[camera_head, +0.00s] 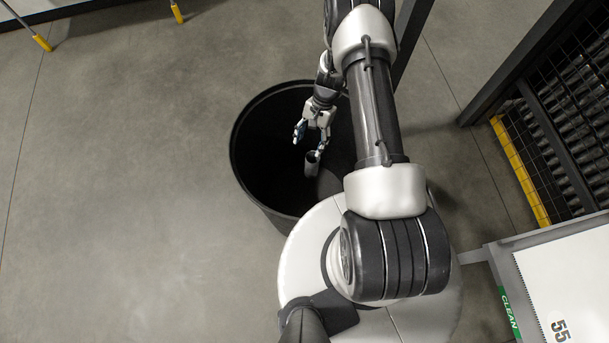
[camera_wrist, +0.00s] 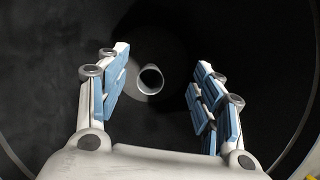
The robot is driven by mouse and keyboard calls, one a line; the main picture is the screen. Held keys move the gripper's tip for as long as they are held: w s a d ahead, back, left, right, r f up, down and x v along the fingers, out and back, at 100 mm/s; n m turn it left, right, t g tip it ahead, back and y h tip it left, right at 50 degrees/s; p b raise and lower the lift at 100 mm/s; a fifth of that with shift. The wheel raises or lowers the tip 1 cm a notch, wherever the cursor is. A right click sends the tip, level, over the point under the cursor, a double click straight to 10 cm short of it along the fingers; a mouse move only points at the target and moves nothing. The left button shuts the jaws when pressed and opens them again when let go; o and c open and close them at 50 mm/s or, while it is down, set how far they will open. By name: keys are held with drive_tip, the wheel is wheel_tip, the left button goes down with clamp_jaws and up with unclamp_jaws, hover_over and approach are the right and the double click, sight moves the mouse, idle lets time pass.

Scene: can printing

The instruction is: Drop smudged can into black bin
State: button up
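The black bin (camera_head: 246,150) is a large round open-topped bin on the floor, in front of my base in the head view. Its dark inside also fills the wrist view (camera_wrist: 225,45). My gripper (camera_head: 308,146) is over the bin's opening, and in the wrist view (camera_wrist: 160,90) its blue-padded fingers are spread wide apart. The can (camera_head: 312,163) is a small grey cylinder below the fingertips. In the wrist view the can (camera_wrist: 151,78) shows as a pale ring between and beyond the fingers, touching neither. Any smudge on it is too small to see.
A white table (camera_head: 560,270) with a green "CLEAN" label stands at the lower right. A dark rack with rollers (camera_head: 570,120) and a yellow strip is at the right. The floor (camera_head: 120,180) left of the bin is clear.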

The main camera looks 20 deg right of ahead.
drive_tip(key=shift+o, duration=0.5)
drive_tip(key=v, duration=1.2)
